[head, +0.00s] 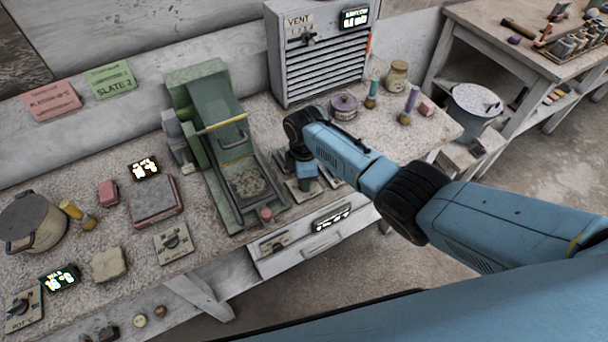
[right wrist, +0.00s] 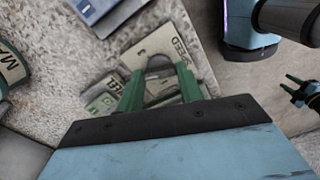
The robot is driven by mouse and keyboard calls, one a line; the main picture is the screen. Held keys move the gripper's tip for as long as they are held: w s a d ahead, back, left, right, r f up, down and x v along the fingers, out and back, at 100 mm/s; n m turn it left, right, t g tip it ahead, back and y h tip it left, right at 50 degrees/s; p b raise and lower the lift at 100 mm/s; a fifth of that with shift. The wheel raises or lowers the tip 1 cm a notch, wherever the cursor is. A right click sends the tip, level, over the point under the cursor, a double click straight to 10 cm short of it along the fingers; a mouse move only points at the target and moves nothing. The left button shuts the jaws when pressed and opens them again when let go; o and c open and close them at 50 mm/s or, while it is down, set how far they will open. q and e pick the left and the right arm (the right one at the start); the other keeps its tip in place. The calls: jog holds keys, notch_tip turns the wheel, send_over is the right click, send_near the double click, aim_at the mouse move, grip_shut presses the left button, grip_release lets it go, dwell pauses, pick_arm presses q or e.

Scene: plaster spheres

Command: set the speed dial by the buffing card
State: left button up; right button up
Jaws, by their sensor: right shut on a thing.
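The speed dial plate (right wrist: 150,45), marked SPEED, shows in the right wrist view with a dark knob (right wrist: 158,63). My right gripper (right wrist: 159,76) is shut on this knob, with a green finger on each side. In the head view my right gripper (head: 305,183) points down at the dial beside the green machine (head: 205,95); the arm and gripper hide most of the dial. A pink card (head: 50,100) and a green card (head: 110,80) reading SLATE 2 are on the wall. The pink card's small print is hard to read. My left gripper (right wrist: 292,89) shows open and empty in the wrist view.
A grey vented unit (head: 318,50) stands behind the dial. The floor in front is clear.

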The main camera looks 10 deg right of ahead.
jog(key=shift+n, duration=1.9)
jog(key=o, duration=1)
notch_tip(320, 180, up, 13)
jog(key=shift+r+p, duration=0.2)
jog(key=shift+p, duration=0.85)
